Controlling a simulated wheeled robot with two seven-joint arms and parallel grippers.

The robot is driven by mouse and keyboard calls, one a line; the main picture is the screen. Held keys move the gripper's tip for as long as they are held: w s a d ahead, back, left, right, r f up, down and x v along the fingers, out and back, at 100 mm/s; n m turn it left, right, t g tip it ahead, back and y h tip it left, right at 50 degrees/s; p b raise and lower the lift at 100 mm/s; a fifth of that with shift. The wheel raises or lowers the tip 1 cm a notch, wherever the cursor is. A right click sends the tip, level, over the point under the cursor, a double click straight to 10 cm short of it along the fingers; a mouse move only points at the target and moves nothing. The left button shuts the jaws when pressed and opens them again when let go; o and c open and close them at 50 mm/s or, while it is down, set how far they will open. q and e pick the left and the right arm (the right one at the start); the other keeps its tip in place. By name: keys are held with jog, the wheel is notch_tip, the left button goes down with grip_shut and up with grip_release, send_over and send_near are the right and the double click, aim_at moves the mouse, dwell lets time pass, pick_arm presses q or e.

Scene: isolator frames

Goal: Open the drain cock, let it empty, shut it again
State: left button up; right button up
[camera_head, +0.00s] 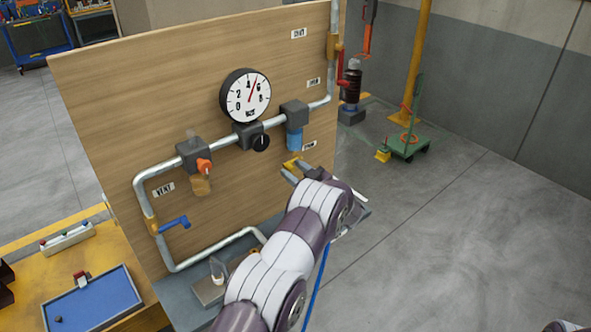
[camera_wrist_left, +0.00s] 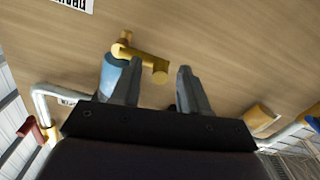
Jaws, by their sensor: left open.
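The drain cock, a small yellow fitting with a short lever (camera_head: 291,163), sits below a blue bowl (camera_head: 294,138) on the pipe board. In the left wrist view, the yellow lever (camera_wrist_left: 158,70) shows just beyond and between my fingertips, and the blue bowl (camera_wrist_left: 110,76) is partly hidden behind the left finger. My left gripper (camera_head: 300,172) is open beside the cock; it also shows in the left wrist view (camera_wrist_left: 158,76). I cannot tell whether a finger touches the lever. My right gripper is not in view.
A round gauge (camera_head: 245,95), an orange-knobbed valve (camera_head: 203,166) and a blue lever (camera_head: 174,223) are on the same pipework. A small clear vessel (camera_head: 217,268) stands on the ledge below. A blue tray (camera_head: 95,303) lies on the yellow bench. Floor at right is mostly clear.

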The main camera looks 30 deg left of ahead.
pick_arm(q)
grip_shut()
jog(key=shift+f, duration=0.1)
